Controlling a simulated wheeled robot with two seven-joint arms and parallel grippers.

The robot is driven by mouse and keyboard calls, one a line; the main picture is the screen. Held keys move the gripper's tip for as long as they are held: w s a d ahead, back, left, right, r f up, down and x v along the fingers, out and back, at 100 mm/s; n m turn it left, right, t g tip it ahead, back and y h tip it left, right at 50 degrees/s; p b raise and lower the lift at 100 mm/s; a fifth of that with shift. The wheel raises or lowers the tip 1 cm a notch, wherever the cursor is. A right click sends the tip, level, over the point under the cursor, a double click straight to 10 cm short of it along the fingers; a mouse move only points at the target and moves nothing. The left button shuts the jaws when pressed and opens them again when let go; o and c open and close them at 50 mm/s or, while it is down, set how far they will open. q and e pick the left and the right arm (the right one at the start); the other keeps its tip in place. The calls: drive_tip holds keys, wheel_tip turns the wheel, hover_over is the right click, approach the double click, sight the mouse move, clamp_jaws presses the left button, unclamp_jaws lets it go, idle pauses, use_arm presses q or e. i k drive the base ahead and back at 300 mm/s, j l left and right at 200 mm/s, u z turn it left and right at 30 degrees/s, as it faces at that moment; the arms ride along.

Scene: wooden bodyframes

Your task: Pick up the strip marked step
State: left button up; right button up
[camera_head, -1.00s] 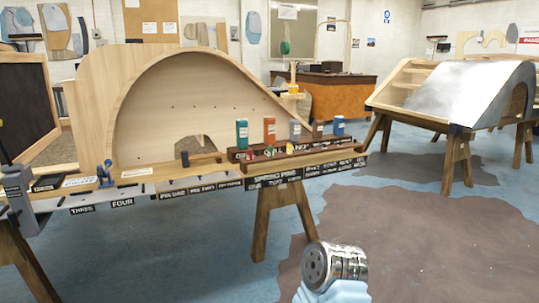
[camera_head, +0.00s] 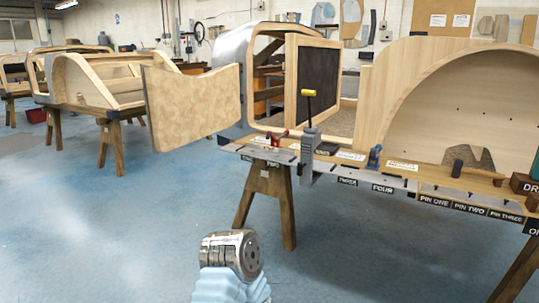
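I cannot make out a strip marked step in the head view. The workbench edge (camera_head: 345,180) carries dark labels; I read THREE, FOUR, PIN ONE, PIN TWO and PIN THREE, and others are too small to read. Pale strips (camera_head: 390,185) lie along its front edge, and small white cards lie on its top. Neither gripper is in view. A metal joint in a light blue sleeve, part of my own arm, shows at the bottom, in front of and below the bench.
A grey clamp with a yellow handle (camera_head: 308,95), a red clamp (camera_head: 279,137) and a blue clamp (camera_head: 375,157) stand on the bench. Wooden trestles (camera_head: 270,195) hold it up. Wooden bodyframes (camera_head: 90,85) stand at the back left. The blue floor (camera_head: 110,230) at the left is clear.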

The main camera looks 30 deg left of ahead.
sight(278, 154)
drive_tip(key=i+j, duration=0.1)
drive_tip(key=j, duration=0.35)
drive_tip(key=j+u, duration=0.1)
drive_tip(key=j, duration=0.35)
drive_tip(key=i+j, duration=0.15)
drive_tip(key=j, duration=0.25)
drive_tip(key=i+j+u, duration=0.1)
drive_tip(key=j, duration=0.35)
drive_tip(key=i+j, duration=0.1)
drive_tip(key=j, duration=0.35)
drive_tip(key=i+j+u, duration=0.1)
drive_tip(key=j, duration=0.3)
